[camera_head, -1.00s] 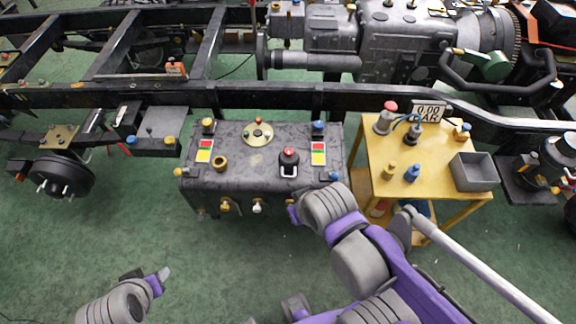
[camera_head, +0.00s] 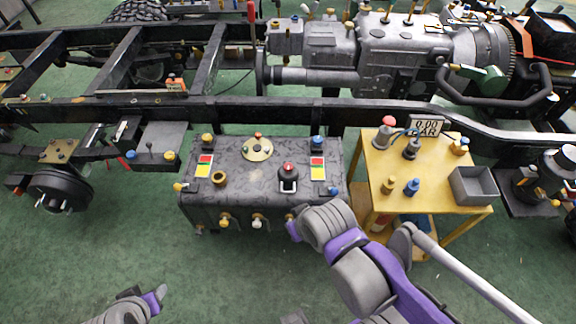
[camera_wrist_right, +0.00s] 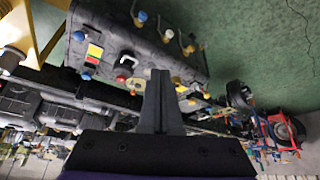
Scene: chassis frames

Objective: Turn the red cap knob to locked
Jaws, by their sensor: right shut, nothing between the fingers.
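The red cap knob (camera_head: 288,174) is a black round knob with a red top on the right part of the dark tank's upper face. A pale U-shaped bracket sits at its front. It also shows in the right wrist view (camera_wrist_right: 122,78), small and beyond the fingers. My right gripper (camera_head: 292,231) is at the tank's front edge, below the knob and apart from it; its fingers are shut and empty in the wrist view (camera_wrist_right: 161,78). My left gripper (camera_head: 160,293) is low at the left, over the floor, far from the tank; its jaw opening is unclear.
The dark tank (camera_head: 240,187) carries red-yellow-green labels, a brass disc (camera_head: 257,148) and several small fittings and front valves. A yellow table (camera_head: 441,170) with a grey bin (camera_head: 472,185) stands close on its right. A chassis rail (camera_head: 220,111) runs behind. Green floor is open in front.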

